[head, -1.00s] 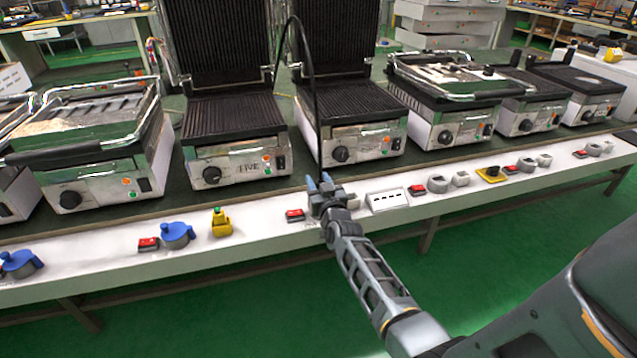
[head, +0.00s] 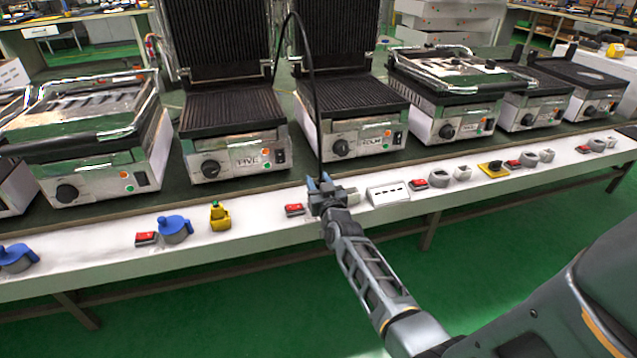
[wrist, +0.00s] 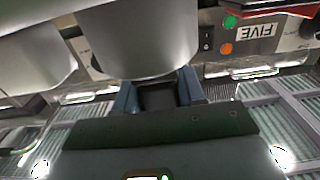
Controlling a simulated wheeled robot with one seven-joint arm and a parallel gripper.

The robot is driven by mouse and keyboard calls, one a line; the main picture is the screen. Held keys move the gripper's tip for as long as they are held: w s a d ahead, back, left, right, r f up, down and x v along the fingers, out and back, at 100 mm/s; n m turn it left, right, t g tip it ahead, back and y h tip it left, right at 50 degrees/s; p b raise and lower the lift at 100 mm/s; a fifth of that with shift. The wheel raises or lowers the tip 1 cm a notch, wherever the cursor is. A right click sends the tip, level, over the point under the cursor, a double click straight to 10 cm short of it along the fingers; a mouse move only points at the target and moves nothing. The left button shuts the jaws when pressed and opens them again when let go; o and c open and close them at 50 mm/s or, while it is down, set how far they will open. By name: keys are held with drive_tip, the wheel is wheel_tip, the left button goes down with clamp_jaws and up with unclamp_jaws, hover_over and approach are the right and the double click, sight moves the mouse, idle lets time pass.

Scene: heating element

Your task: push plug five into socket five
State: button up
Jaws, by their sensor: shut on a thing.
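My gripper (head: 326,186) is at the white ledge in front of the grills, just right of a red switch (head: 294,210). Its blue fingers are shut on plug five, a dark block (wrist: 158,97) between the fingertips in the wrist view. A black cable (head: 314,95) arches down to the gripper from above. A small grey fitting (head: 354,196) shows at the gripper's right side, partly covered. Socket five cannot be made out with certainty, nor whether the plug touches it. The grill labelled FIVE (head: 245,158) stands behind, to the left.
A yellow plug (head: 220,216) and blue-capped sockets (head: 175,229) sit along the ledge to the left. A white slotted box (head: 388,194) stands close on the right, with more red switches (head: 418,184) and grey sockets beyond. The grill labelled FOUR (head: 368,140) is behind.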

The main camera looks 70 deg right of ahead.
drive_tip(key=shift+f+b, duration=0.8)
drive_tip(key=shift+f, duration=0.1)
drive_tip(key=o, duration=1.1)
drive_tip(key=shift+o, duration=0.2)
drive_tip(key=p+v, duration=0.3)
drive_tip(key=v, duration=0.5)
drive_tip(key=s+a+r+n+t+y+p, duration=0.15)
drive_tip(key=s+a, duration=0.25)
drive_tip(key=a, duration=0.5)
drive_tip(key=s+a+r+n+t+y+p, duration=0.1)
drive_tip(key=s+a+r+n+y, duration=0.15)
drive_tip(key=a, duration=0.55)
drive_tip(key=s+a+r+n+t+y+p, duration=0.1)
drive_tip(key=s+a+r+n+y, duration=0.15)
drive_tip(key=s+a, duration=0.45)
drive_tip(key=s+a+r+n+y+p, duration=0.1)
drive_tip(key=s+a+r+y, duration=0.2)
drive_tip(key=s+a+r, duration=0.2)
drive_tip(key=s+a+r+n+y+p, duration=0.2)
drive_tip(key=s+a+r+y, duration=0.2)
drive_tip(key=a+r, duration=0.5)
wheel_tip(320, 180, up, 3)
drive_tip(key=shift+s+a+r, duration=0.2)
drive_tip(key=shift+s+a, duration=0.05)
drive_tip(key=shift+s, duration=0.7)
